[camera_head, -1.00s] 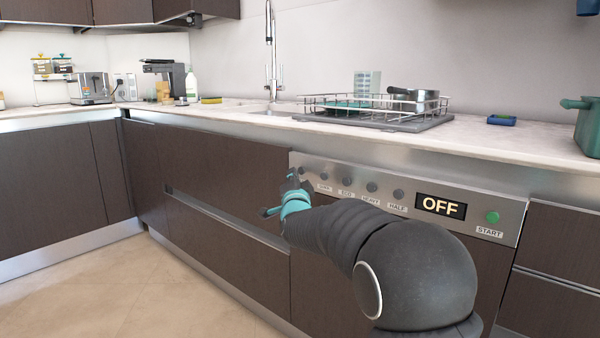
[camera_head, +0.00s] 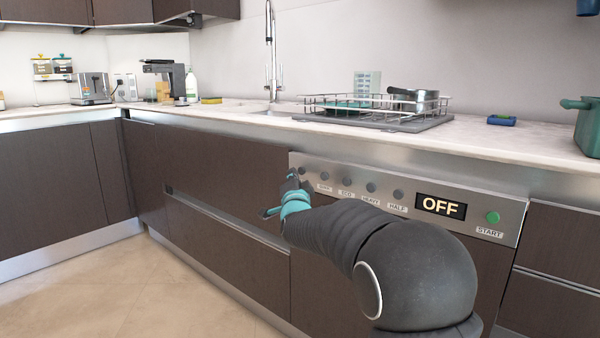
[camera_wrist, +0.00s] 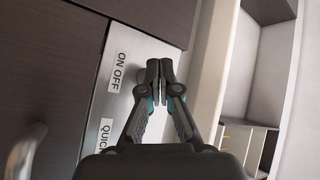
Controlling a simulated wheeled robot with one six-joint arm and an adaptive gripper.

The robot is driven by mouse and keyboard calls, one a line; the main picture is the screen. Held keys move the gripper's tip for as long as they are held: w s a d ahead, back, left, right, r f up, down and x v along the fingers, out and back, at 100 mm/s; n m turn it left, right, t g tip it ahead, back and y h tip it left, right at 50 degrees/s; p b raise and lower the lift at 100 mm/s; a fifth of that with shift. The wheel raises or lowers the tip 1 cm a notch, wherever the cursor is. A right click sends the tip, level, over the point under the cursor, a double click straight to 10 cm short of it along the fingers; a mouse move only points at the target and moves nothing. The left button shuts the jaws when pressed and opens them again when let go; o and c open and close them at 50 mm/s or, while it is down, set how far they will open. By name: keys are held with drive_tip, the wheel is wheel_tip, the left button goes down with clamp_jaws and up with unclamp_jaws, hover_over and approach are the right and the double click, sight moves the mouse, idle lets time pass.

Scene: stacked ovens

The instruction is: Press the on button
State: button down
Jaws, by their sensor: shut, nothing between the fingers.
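The steel control panel (camera_head: 460,228) has a row of round grey buttons, and its display (camera_head: 441,207) reads OFF. The on/off button (camera_head: 302,171) is at the panel's far left end. My gripper (camera_head: 292,175) is shut and empty at that end of the panel, beside the button in the head view. It also shows in the wrist view (camera_wrist: 159,70). I cannot tell whether the fingertips touch the button.
The QUICK (camera_head: 324,188), ECO, HEAVY and HALF labels follow to the right, then a green START button (camera_head: 492,217). The countertop (camera_head: 480,145) overhangs above the panel and holds a dish rack (camera_head: 375,118). A drawer handle groove (camera_head: 225,217) lies to the left. The floor is clear.

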drive_tip(key=shift+w+d+f, duration=0.1)
drive_tip(key=shift+w+d+b, duration=0.2)
drive_tip(key=shift+b, duration=0.2)
drive_tip(key=shift+w+d, duration=0.25)
drive_tip(key=shift+w, duration=0.1)
idle(0.8)
drive_tip(key=shift+s+a, duration=0.1)
drive_tip(key=shift+s, duration=0.05)
drive_tip(key=shift+s+a+b, duration=0.35)
drive_tip(key=shift+s+a, duration=0.1)
drive_tip(key=shift+s, duration=0.1)
idle(0.4)
drive_tip(key=s+a, duration=0.1)
drive_tip(key=s, duration=0.1)
drive_tip(key=s+a, duration=0.2)
idle(0.4)
idle(0.5)
